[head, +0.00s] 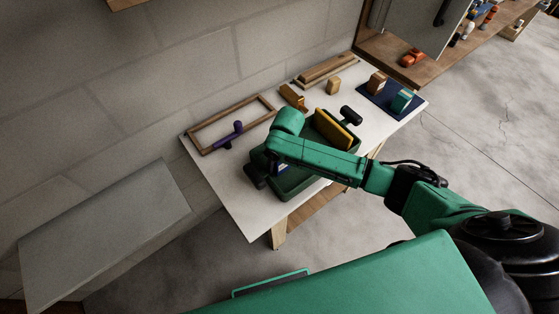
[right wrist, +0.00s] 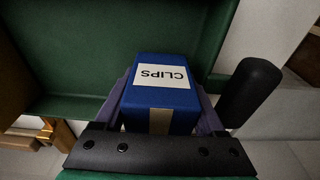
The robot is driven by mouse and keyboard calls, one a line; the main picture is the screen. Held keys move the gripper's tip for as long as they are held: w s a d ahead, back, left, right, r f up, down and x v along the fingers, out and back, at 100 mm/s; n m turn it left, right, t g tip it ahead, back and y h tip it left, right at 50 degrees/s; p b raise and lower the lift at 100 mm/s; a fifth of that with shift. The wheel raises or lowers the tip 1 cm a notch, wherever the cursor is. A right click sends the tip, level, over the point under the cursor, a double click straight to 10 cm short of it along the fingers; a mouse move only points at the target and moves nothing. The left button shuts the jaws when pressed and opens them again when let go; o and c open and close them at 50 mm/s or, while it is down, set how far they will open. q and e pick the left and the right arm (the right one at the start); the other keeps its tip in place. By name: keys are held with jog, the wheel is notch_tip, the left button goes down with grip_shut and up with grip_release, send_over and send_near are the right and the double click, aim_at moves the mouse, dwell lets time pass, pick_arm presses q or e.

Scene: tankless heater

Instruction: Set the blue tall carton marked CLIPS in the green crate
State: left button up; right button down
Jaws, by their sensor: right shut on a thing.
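The blue carton marked CLIPS (right wrist: 160,90) is held between the purple fingers of my right gripper (right wrist: 163,98), with its white label facing the right wrist camera. The green crate (head: 287,192) stands on the white table, partly hidden by my right arm. In the right wrist view the crate's green walls (right wrist: 120,30) lie beyond and around the carton. The carton is over or within the crate; whether it touches the crate's floor is hidden. In the head view my arm hides most of the carton. My left gripper is not in view.
A yellow board (head: 333,130) is in the far part of the crate. A black handle (head: 350,115) stands at the crate's end. A wooden frame (head: 210,140) and a purple-handled item (head: 230,136) lie left. A dark blue mat (head: 373,99) holds boxes at right.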

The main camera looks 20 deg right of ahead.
jog(key=shift+f, duration=0.25)
dwell(0.3)
grip_release()
jog(key=r, duration=0.4)
jog(key=s+r, duration=0.1)
jog(key=r, duration=0.4)
jog(key=s+d+r+b, duration=0.1)
jog(key=r, duration=0.4)
jog(key=shift+r, duration=0.2)
